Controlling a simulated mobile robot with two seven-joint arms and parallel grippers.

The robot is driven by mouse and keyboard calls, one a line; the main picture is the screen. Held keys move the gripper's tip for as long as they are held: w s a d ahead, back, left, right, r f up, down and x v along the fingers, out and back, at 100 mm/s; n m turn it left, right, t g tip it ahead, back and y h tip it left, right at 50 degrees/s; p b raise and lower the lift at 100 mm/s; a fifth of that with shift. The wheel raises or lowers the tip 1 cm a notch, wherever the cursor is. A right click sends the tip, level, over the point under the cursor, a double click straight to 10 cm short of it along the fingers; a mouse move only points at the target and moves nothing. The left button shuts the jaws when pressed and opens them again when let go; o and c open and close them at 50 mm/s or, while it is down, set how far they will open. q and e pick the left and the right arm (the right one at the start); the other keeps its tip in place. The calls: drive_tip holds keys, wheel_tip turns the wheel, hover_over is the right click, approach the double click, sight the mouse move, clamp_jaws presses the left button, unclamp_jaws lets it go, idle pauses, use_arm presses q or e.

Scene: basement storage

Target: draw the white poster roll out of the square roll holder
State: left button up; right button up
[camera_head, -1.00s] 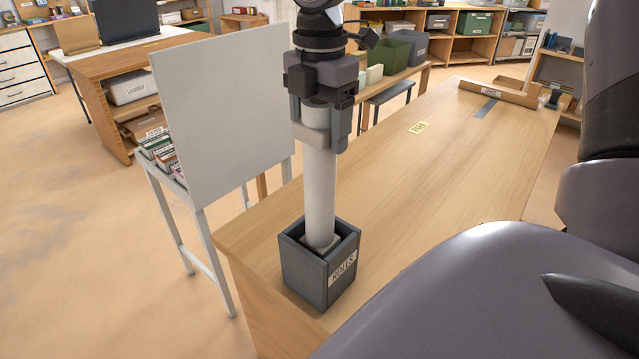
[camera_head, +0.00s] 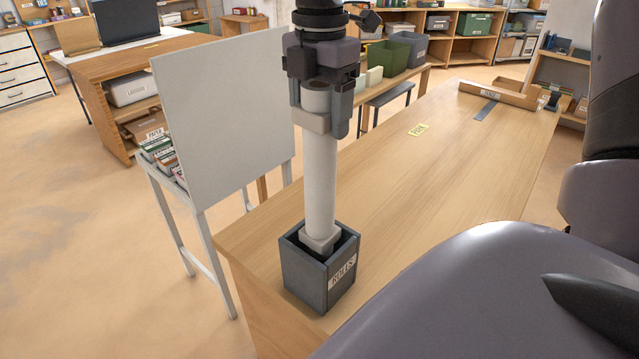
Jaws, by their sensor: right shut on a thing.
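The white poster roll (camera_head: 321,185) stands upright in the camera_head view. Its lower end, with a pale square collar, is at the mouth of the dark grey square roll holder (camera_head: 303,273), which bears a ROLLS label. The holder's walls hide whatever of the roll is below the rim. My right gripper (camera_head: 316,118) comes down from the top and is shut on the roll's upper end. My left gripper is not in view.
The holder stands near the front left corner of the wooden table (camera_head: 440,175). A large pale board (camera_head: 225,115) stands close on the left. The tabletop between is mostly clear.

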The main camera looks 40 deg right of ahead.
sight(320, 84)
drive_tip(key=shift+r, duration=0.8)
drive_tip(key=shift+r, duration=2.25)
